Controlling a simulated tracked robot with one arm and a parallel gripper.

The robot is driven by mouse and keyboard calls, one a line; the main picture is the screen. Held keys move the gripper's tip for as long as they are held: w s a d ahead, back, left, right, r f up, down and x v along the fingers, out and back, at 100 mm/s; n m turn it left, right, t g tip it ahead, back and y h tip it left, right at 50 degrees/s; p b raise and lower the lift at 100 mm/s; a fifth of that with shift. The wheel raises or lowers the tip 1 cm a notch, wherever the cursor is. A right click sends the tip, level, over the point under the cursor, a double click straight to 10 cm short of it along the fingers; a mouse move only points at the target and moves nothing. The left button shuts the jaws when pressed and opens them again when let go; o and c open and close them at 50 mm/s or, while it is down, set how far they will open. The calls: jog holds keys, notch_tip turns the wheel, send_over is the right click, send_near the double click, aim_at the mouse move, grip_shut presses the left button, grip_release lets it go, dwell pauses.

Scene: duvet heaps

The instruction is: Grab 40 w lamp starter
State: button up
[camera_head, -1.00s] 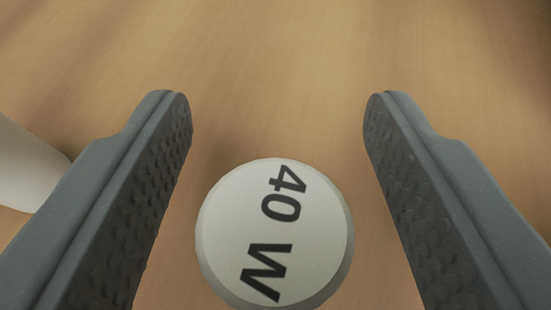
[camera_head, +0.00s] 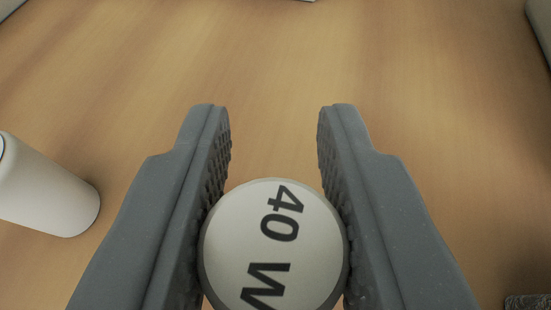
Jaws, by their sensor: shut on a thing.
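The 40 W lamp starter (camera_head: 262,240) is a round, pale grey-white piece with "40 W" in black on its top face. It sits at the lower middle of the view, between the two grey fingers. My gripper (camera_head: 274,112) is shut on the starter, with the textured inner pads against its left and right sides. The fingertips stay apart beyond it. The starter's lower part is hidden below its top face.
A white cylinder (camera_head: 45,190) lies on its side on the wooden surface (camera_head: 270,60) at the left. Parts of pale objects show at the top edge and the upper right corner (camera_head: 541,25). A dark textured thing (camera_head: 528,302) shows at the lower right. The wood ahead is clear.

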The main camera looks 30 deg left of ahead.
jog(key=shift+r, duration=0.7)
jog(key=shift+s+r, duration=0.1)
jog(key=shift+s, duration=0.1)
jog(key=s+r+b, duration=0.1)
jog(key=s+b, duration=0.2)
jog(key=s, duration=1.2)
jog(key=shift+s+d, duration=0.25)
jog(key=shift+s, duration=0.05)
